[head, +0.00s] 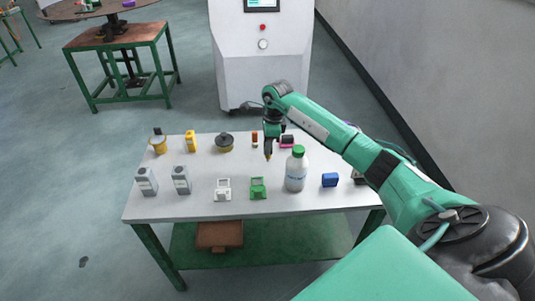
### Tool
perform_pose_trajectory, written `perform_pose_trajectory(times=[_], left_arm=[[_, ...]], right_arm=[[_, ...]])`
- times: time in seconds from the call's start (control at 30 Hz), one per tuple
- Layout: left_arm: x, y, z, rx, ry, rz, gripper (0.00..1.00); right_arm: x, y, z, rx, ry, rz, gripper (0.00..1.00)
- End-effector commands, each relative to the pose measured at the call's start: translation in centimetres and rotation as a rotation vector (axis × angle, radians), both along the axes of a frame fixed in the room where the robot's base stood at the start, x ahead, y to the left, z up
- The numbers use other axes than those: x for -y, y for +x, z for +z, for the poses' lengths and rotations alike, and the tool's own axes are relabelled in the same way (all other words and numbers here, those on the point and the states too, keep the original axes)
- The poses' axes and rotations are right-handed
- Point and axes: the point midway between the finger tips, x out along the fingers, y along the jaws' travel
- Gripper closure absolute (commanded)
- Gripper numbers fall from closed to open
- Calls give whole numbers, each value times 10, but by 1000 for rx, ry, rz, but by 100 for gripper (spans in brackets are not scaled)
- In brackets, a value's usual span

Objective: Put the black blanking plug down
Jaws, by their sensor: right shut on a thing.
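My right gripper (268,150) is over the back middle of the white-topped table, pointing down, with its fingers shut on a small dark thing that I take for the black blanking plug. My left gripper is not in view.
A green-capped bottle (296,172) stands close in front right of the gripper. A red-topped item (254,139) and a pink-and-black item (287,141) are beside it. A black round item (225,141) is further left.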

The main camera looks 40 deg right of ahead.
Motion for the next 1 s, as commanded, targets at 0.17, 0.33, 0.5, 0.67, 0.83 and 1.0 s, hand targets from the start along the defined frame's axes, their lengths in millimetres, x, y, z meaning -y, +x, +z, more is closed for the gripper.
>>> perform_pose_trajectory(times=[0.17,0.33,0.5,0.67,0.83,1.0], left_arm=[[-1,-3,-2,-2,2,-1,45],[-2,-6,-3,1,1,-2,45],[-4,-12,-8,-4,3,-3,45],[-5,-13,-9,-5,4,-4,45],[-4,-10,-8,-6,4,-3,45],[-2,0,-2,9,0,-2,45]], right_arm=[[0,0,-10,1,0,-1,100],[0,0,-34,-2,1,-1,100],[0,0,-49,1,-1,0,100],[0,0,-49,2,-1,0,100],[0,0,-51,1,-1,0,100],[0,0,-51,1,-1,0,54]])
